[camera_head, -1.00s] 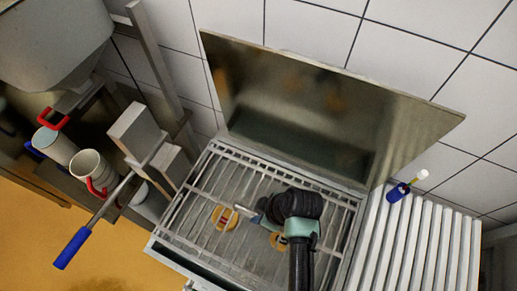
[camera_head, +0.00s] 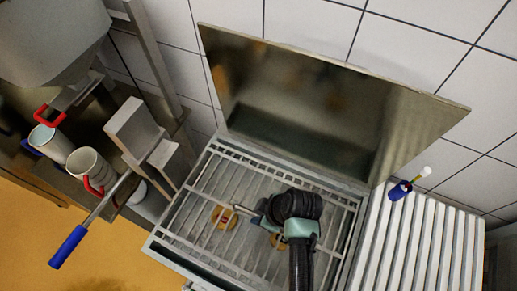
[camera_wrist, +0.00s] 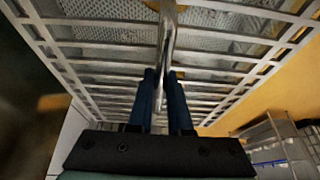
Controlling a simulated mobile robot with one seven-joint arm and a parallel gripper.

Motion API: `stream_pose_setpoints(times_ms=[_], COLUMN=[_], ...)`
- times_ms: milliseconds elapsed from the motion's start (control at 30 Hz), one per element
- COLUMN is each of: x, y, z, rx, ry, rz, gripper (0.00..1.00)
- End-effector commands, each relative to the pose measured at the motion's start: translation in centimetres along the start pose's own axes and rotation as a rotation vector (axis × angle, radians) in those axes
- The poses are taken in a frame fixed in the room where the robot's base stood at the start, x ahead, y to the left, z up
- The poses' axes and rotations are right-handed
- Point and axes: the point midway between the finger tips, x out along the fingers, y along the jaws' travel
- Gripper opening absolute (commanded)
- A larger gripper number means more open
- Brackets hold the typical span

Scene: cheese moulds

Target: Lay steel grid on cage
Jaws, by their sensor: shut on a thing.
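The steel grid (camera_head: 213,181), a flat frame of parallel bars, lies over the box-like metal cage (camera_head: 168,257) at the bottom middle of the head view. The grid fills the upper part of the wrist view (camera_wrist: 75,44). My gripper (camera_head: 244,210) is over the grid. In the wrist view its two dark fingers (camera_wrist: 160,85) are shut on a shiny bar of the grid. Round yellowish pieces (camera_head: 224,217) show below the bars. My arm hides part of the grid's right side, and I cannot tell whether the grid rests fully on the cage.
A steel panel (camera_head: 310,105) stands upright behind the cage. A white slatted surface (camera_head: 425,235) lies to the right, with a blue-handled brush (camera_head: 400,190). A long blue-handled lever (camera_head: 70,246) and cups (camera_head: 88,166) stand to the left.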

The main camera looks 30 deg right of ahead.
Motion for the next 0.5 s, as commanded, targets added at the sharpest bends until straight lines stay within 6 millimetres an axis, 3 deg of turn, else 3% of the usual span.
stream_pose_setpoints(times_ms=[333, 367, 500], x=[0.39, 0.34, 0.37], y=[0.22, 0.23, 0.16], z=[-0.02, -0.04, 0.03], rx=[-0.002, -0.002, -0.002], ry=[0.006, 0.006, 0.004], rz=[0.006, 0.006, 0.004], gripper=[0.00, 0.21, 0.46])
